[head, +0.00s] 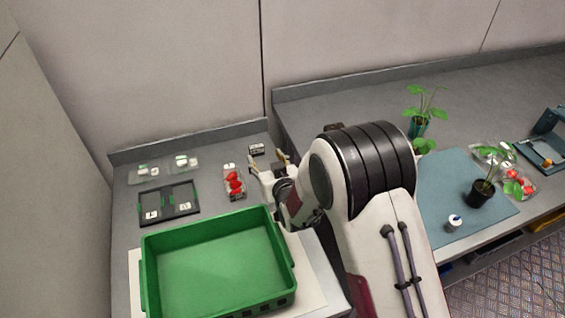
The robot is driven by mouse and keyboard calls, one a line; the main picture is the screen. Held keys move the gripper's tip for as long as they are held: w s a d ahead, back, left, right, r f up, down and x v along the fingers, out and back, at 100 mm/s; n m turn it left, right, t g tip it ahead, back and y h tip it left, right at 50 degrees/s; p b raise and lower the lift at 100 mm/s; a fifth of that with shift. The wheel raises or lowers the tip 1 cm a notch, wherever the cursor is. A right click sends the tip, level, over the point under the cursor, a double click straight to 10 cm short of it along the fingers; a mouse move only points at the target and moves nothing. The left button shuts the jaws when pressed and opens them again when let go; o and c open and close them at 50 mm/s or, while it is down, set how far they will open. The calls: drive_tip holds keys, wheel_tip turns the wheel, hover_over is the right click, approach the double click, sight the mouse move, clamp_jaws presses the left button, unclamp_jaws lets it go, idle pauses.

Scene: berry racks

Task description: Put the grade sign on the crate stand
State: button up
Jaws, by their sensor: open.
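A small dark sign with white marking (257,149), which looks like the grade sign, stands near the back edge of the left counter. My gripper (267,160) is open with its fingers pointing toward the back wall, just in front of the sign. Nothing shows between the fingers, and I cannot tell whether they touch the sign. A large empty green crate (153,240) sits at the front of the left counter on a pale flat board (316,268). I cannot tell which part is the crate stand.
A punnet of red berries (234,182) lies left of my gripper. A black tray with white labels (168,216) and clear lidded boxes (146,171) are further left. On the right counter are a blue mat (447,176), potted plants (481,192) and a white-blue pot (454,221).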

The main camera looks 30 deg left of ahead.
drive_tip(key=shift+d+r, duration=0.1)
drive_tip(key=w+d+r+m+h, duration=0.2)
drive_tip(key=w+d+r+h, duration=0.15)
drive_tip(key=d+r, duration=0.95)
drive_tip(key=s+d+r+m+h, duration=0.1)
drive_tip(key=s+d+r, duration=0.15)
drive_tip(key=d, duration=0.55)
drive_tip(key=s+d+r+m+h, duration=0.15)
drive_tip(key=d+r, duration=0.25)
drive_tip(key=d, duration=0.4)
drive_tip(key=s+d+r+m+g+h, duration=0.1)
drive_tip(key=s+d+m+g+h, duration=0.1)
drive_tip(key=s+d, duration=0.9)
drive_tip(key=s+d+r+m+g+h, duration=0.1)
drive_tip(key=s+d+m+g+h, duration=0.1)
drive_tip(key=s+d, duration=0.9)
drive_tip(key=s, duration=0.7)
drive_tip(key=shift+s+d+r, duration=0.15)
drive_tip(key=shift+s+d, duration=0.05)
drive_tip(key=shift+s, duration=0.1)
